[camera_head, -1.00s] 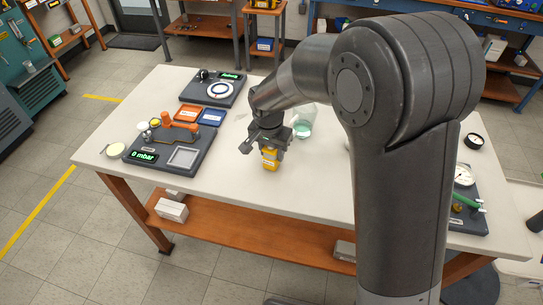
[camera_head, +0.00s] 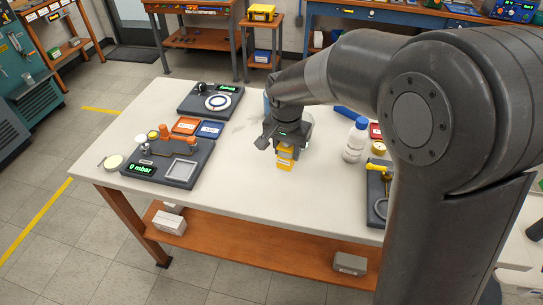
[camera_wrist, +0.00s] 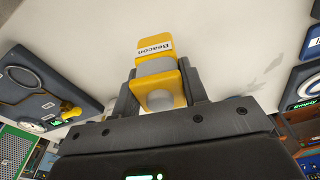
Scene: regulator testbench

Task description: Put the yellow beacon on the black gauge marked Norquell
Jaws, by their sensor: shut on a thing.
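The yellow beacon (camera_head: 285,158) is held upright in my gripper (camera_head: 286,145), above the middle of the white table near its front half. In the wrist view the beacon (camera_wrist: 156,66), with a "Beacon" label and a grey middle band, sits between the two dark fingers of my gripper (camera_wrist: 160,90). No black gauge marked Norquell can be made out; my arm hides much of the table's right side.
The left board (camera_head: 165,165) reads 0 mbar; another board (camera_head: 212,100) stands behind it, with orange and blue (camera_head: 209,130) trays between. A blue-capped white bottle (camera_head: 355,140) and a dark board (camera_head: 376,190) with a yellow valve stand right. The table (camera_head: 250,190) is clear around the beacon.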

